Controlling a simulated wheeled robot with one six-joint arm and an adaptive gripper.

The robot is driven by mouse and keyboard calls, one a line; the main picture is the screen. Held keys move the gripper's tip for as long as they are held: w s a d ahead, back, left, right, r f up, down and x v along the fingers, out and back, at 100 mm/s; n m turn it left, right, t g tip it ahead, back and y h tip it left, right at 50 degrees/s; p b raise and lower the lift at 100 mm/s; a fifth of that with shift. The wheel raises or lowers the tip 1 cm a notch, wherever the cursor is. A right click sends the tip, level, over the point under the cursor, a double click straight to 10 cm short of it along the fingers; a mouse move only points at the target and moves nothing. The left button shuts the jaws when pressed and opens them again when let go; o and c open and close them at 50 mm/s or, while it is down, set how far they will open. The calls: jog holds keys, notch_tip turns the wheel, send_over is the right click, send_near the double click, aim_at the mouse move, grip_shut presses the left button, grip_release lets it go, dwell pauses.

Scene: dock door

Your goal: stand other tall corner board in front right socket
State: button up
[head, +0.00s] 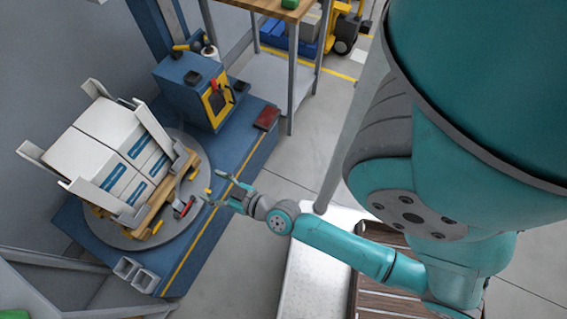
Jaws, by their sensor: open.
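White-grey corner boards stand at the corners of a stack of white cartons (105,128). One tall board (152,128) stands at the right corner, and another (103,203) stands at the near corner. Only the upper parts of the boards at the far left (38,155) and back (97,88) show. Yellow pieces, possibly sockets, show at the pallet's edge (157,227); I cannot tell which is the front right socket. My gripper (214,187) is open and empty, right of the pallet, over the edge of the blue base. No board is between its fingers.
The cartons rest on a wooden pallet on a grey turntable (118,240), with a red-and-black part (184,207) beside the pallet. A blue machine cabinet (197,92) stands behind. Two empty square grey tubes (135,273) sit at the base's front. A workbench (270,8) is at the back.

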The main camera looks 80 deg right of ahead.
jog(key=s+a+r+n+y, duration=0.1)
jog(key=s+a+r, duration=0.2)
jog(key=s, duration=0.4)
jog(key=s+a+r+n+y, duration=0.1)
jog(key=s+a+r, duration=0.2)
jog(key=s+r, duration=0.2)
jog(key=s+a+r+n+y, duration=0.1)
jog(key=s+a+r+y, duration=0.1)
jog(key=s, duration=0.8)
notch_tip(320, 180, up, 3)
jog(key=shift+a+f+g, duration=0.2)
jog(key=shift+a+g, duration=0.1)
jog(key=shift+a, duration=0.55)
